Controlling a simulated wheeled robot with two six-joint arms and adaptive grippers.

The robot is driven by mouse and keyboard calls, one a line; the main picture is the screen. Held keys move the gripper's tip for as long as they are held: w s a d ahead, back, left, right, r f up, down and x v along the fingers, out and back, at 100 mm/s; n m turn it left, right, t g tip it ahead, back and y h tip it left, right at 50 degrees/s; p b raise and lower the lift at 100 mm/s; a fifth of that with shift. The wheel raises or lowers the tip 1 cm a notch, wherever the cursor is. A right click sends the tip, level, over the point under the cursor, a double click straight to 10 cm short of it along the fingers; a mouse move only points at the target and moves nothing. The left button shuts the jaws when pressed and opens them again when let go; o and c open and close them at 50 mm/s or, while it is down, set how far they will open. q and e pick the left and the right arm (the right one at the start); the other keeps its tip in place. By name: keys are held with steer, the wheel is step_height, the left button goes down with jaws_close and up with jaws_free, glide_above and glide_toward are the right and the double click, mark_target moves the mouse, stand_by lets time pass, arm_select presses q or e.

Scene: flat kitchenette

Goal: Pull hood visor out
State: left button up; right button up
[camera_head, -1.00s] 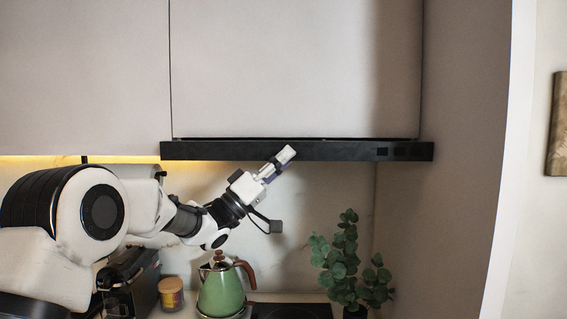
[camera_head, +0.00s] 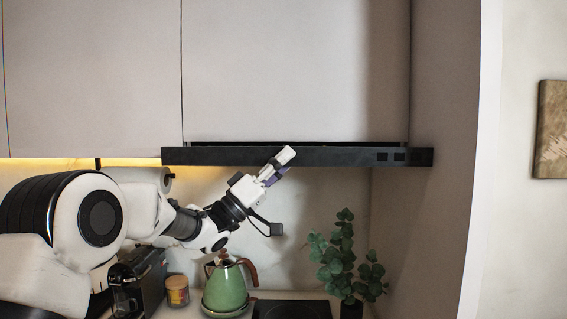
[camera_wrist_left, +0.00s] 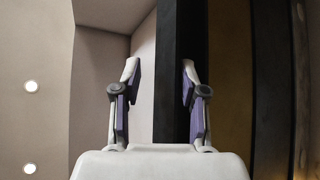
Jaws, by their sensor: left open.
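The hood visor (camera_head: 340,156) is a long black bar under the wall cabinets, with small dark squares near its right end. A dark strip shows between its top and the cabinet door above, so it stands somewhat out from the cabinet front. In the left wrist view the visor (camera_wrist_left: 165,75) runs upright between the two open fingers (camera_wrist_left: 160,75), closer to the right finger. I cannot tell whether a finger touches it. My right gripper is out of view.
A green kettle (camera_head: 225,288), a jar (camera_head: 177,291), a black coffee machine (camera_head: 137,283) and a leafy plant (camera_head: 346,258) stand on the counter below. A side wall (camera_head: 440,100) closes the right. The space in front of the visor's right part is clear.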

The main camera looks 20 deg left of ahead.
arm_select(q)
steer(key=v, duration=1.2)
steer(key=shift+w+f, duration=0.15)
steer(key=shift+a, duration=0.15)
